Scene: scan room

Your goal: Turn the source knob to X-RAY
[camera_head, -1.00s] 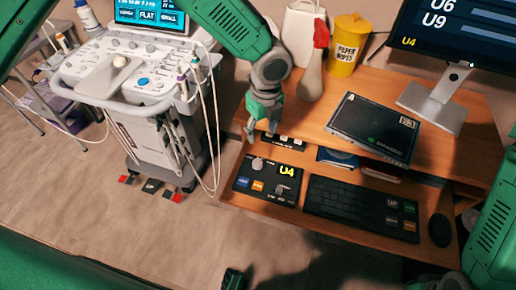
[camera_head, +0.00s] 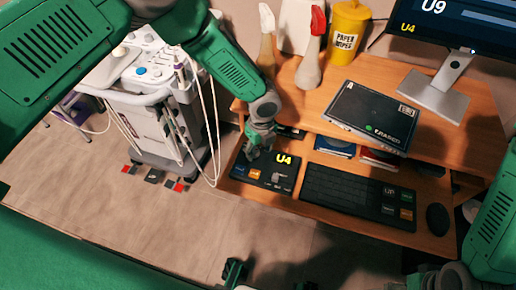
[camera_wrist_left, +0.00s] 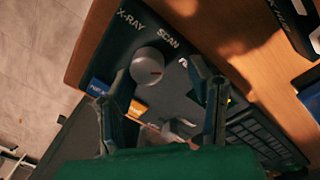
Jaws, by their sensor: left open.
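The black control panel (camera_head: 281,178) marked U4 lies on the desk's lower front shelf. In the left wrist view the panel (camera_wrist_left: 185,62) carries a round grey knob (camera_wrist_left: 147,64) with a small red mark. The words X-RAY and SCAN are printed near it, and a further label is partly hidden by a finger. The red mark does not point at X-RAY. My left gripper (camera_head: 256,153) is over the panel's left part and hides the knob in the head view. In the wrist view its open fingers (camera_wrist_left: 165,92) frame the knob's area; contact cannot be told.
A keyboard (camera_head: 345,190) and mouse (camera_head: 437,219) lie right of the panel. A black box (camera_head: 372,115), spray bottles (camera_head: 309,60), a yellow wipes canister (camera_head: 347,35) and a monitor stand (camera_head: 440,92) are behind. An ultrasound cart (camera_head: 150,125) with hanging cables stands left.

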